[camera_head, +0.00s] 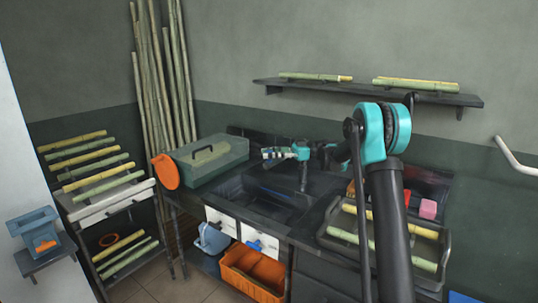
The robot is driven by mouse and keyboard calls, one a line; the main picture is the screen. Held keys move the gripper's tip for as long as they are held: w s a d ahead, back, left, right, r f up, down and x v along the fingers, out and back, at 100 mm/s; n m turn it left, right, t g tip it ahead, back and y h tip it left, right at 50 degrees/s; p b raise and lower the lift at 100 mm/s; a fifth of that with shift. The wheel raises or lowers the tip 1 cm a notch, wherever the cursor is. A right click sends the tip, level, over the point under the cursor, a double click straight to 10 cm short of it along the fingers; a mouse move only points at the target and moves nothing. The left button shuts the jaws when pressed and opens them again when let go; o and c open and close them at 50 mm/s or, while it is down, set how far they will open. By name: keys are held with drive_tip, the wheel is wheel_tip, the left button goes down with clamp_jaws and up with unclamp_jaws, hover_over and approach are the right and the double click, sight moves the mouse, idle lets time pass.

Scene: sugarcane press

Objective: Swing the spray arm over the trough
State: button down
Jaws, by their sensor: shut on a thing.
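The trough (262,190) is a dark basin set into the dark counter, in the middle of the head view. My gripper (270,154) is small in the view, at the end of my teal wrist, above the back part of the trough. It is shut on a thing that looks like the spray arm. A thin dark upright (303,179) below my wrist, near the trough's right side, seems to be part of the spray arm. My wrist hides where the two meet, and the fingertips are too small to make out clearly.
A tray of cane (425,265) lies on the right. An orange crate (252,275) and a blue-grey jug (211,238) are below. A shelf (365,92) with cane is on the wall.

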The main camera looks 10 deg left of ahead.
drive_tip(key=shift+d, duration=0.15)
drive_tip(key=c, duration=1.1)
unclamp_jaws()
drive_tip(key=v, duration=1.2)
